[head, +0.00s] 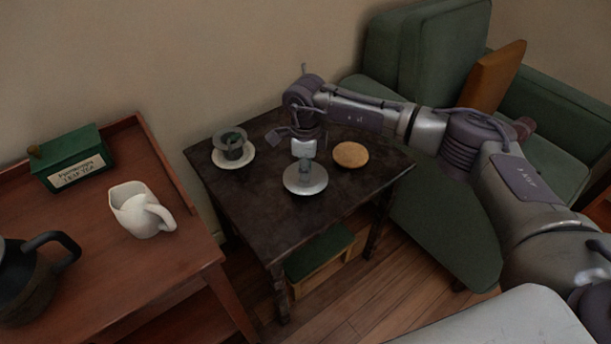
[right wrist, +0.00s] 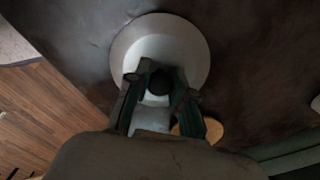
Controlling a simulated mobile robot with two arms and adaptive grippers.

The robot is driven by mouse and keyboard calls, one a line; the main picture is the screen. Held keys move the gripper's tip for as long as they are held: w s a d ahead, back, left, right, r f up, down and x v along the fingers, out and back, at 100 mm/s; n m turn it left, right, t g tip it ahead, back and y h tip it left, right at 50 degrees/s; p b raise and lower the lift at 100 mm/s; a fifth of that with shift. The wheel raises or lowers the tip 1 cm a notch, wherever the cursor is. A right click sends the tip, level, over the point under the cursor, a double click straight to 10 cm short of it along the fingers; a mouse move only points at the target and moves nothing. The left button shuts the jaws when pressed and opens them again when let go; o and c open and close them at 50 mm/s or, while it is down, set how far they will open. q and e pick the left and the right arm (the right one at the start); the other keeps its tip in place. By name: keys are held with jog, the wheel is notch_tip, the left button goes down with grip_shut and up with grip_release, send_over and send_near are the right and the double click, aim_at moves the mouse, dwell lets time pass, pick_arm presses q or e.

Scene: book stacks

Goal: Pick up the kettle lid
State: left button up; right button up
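The kettle lid (head: 305,184) is a round, pale grey disc with a knob on top. It appears to lie flat on the dark side table (head: 270,225). My right gripper (head: 304,163) points down directly over the lid's middle. In the right wrist view the lid (right wrist: 190,40) shows as a light disc, and its dark knob (right wrist: 160,82) sits between the two fingers of my right gripper (right wrist: 158,88). Whether the fingers press on the knob cannot be told. My left gripper is not in view.
A dark cup (head: 232,145) on a white saucer and a round tan disc (head: 350,154) flank the lid. A wooden tray table (head: 190,262) at left holds a green tea box (head: 72,160), a white pitcher (head: 137,212) and a dark pot (head: 25,280). A green armchair (head: 425,50) stands behind.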

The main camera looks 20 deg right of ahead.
grip_shut()
